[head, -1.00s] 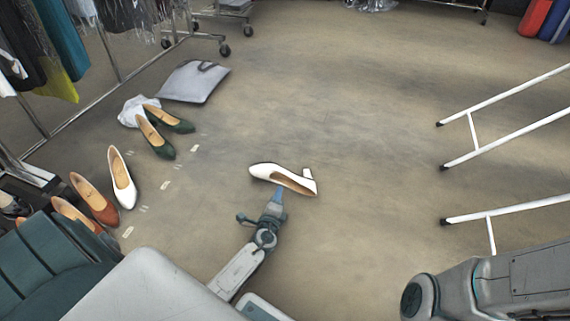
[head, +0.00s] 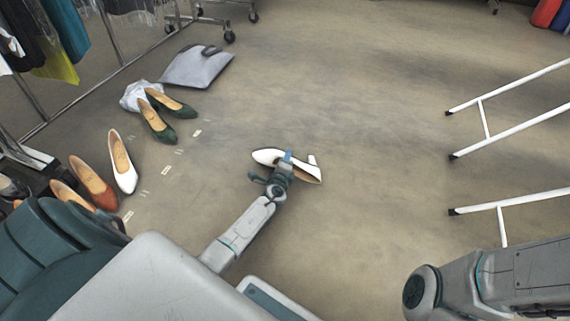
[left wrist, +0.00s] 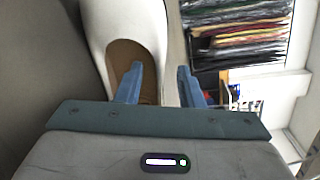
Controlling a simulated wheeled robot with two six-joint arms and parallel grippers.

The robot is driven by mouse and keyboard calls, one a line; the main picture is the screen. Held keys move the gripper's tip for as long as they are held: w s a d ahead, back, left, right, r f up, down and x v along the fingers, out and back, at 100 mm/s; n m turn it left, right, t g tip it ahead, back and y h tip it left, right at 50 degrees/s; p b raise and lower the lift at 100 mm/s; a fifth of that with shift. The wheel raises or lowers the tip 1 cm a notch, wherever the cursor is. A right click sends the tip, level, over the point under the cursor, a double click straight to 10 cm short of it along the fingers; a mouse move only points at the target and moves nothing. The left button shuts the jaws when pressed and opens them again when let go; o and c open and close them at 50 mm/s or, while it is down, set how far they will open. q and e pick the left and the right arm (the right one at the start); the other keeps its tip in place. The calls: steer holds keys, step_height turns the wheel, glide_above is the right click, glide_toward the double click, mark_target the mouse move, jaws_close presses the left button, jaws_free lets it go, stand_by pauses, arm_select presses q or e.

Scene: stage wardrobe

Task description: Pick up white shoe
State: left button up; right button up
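A white shoe (head: 267,157) with a tan inside lies on the floor near the middle of the head view, toe to the left and heel to the right. My left gripper (head: 288,157) is over its near side and hides part of it. In the left wrist view the two blue fingers of my left gripper (left wrist: 160,82) are apart. One finger is at the opening of the white shoe (left wrist: 125,18), the other outside its side wall. I cannot tell if they touch it. A second white shoe (head: 122,165) stands in the row at the left. My right gripper is out of view.
Green shoes (head: 158,125) and brown shoes (head: 94,183) stand along the left, near a clothes rack. A grey bag (head: 195,68) lies behind them. White metal legs (head: 510,133) reach in from the right. The floor beyond the middle shoe is clear.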

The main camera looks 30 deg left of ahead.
arm_select(q)
jaws_close()
steer(key=shift+r, duration=0.1)
steer(key=shift+r, duration=0.1)
